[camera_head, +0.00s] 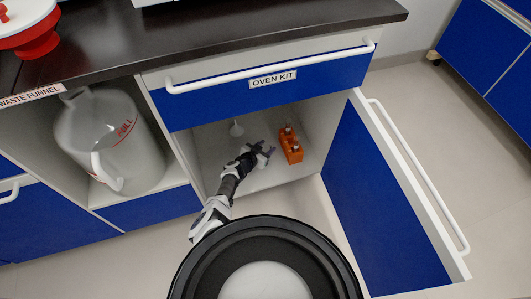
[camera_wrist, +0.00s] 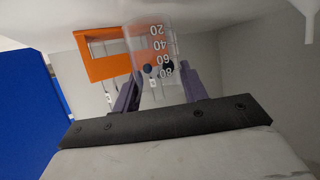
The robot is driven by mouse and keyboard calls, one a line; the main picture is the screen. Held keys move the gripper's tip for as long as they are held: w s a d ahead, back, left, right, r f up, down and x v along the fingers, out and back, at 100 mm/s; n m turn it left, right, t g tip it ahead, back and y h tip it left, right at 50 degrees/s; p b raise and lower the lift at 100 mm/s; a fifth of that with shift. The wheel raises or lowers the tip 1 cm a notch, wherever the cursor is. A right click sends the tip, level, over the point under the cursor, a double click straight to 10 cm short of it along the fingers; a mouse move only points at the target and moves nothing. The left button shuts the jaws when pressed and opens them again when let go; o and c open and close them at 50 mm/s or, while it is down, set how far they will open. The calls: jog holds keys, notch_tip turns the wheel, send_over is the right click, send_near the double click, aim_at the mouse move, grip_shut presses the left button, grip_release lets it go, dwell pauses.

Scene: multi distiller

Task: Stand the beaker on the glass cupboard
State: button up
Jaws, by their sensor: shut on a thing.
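The beaker (camera_wrist: 153,45) is clear with white graduation marks, and it shows in the wrist view between the two fingers. My gripper (camera_wrist: 160,85) is shut on it; it also shows in the head view (camera_head: 262,149), reaching into the open lower cupboard. The beaker is too small and see-through to make out in the head view. The marks read upside down in the wrist view; I cannot tell the beaker's exact tilt or whether it touches the floor. No cupboard is labelled as the glass cupboard in view.
An orange rack (camera_head: 291,148) with small bottles stands right of my gripper. The blue cupboard door (camera_head: 375,205) stands open at right, below the "OVEN KIT" drawer (camera_head: 325,82). A large plastic jug (camera_head: 112,140) stands left.

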jog(key=shift+f, duration=0.9)
jog(key=shift+b, duration=0.3)
jog(key=shift+f+b, duration=0.35)
jog(key=shift+f, duration=0.1)
jog(key=o, duration=1)
jog(key=shift+r, duration=0.15)
jog(key=shift+r+p, duration=0.3)
jog(key=shift+p, duration=0.1)
jog(key=shift+s+a+r+p, duration=0.15)
jog(key=shift+r+p, duration=0.2)
jog(key=shift+p, duration=0.05)
jog(key=p+v, duration=1)
jog(key=v, duration=0.1)
jog(key=shift+s, duration=0.25)
